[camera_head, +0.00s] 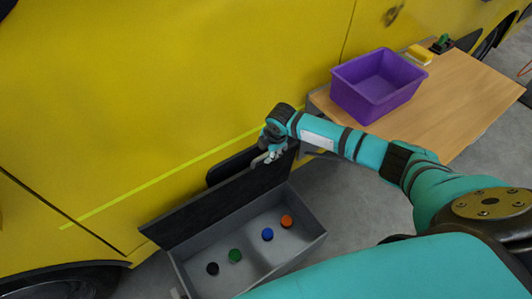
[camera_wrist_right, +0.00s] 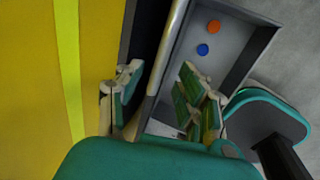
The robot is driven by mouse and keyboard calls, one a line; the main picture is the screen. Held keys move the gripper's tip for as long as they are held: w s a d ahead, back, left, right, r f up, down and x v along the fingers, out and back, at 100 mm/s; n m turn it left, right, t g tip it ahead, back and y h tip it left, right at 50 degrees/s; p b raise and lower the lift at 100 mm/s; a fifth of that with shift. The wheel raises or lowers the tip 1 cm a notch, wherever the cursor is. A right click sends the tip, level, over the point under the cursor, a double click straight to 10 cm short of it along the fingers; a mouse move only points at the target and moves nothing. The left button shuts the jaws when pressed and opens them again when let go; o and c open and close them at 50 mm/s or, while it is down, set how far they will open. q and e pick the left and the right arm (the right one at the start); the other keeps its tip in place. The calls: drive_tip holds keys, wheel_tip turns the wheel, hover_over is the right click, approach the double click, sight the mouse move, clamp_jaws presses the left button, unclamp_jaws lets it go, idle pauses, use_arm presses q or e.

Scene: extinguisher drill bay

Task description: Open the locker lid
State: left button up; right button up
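The grey locker (camera_head: 302,250) stands on the floor beside the yellow vehicle. Its dark lid (camera_head: 215,208) is raised, tilted up on the vehicle side, and the inside shows. My right gripper (camera_head: 268,156) is at the upper edge of the lid, near its right end. In the right wrist view, the fingers of my right gripper (camera_wrist_right: 160,98) are spread apart, with the lid's pale edge (camera_wrist_right: 166,55) running between them; I see gaps beside it. My left gripper is not in view.
Black, green, blue (camera_head: 267,234) and orange (camera_head: 286,221) round pieces are in the locker. The yellow vehicle (camera_head: 130,90) stands close behind the lid. A wooden table (camera_head: 450,105) with a purple bin (camera_head: 376,85) is at the right. Grey floor lies between.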

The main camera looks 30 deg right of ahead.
drive_tip(key=shift+x, duration=1.35)
clamp_jaws()
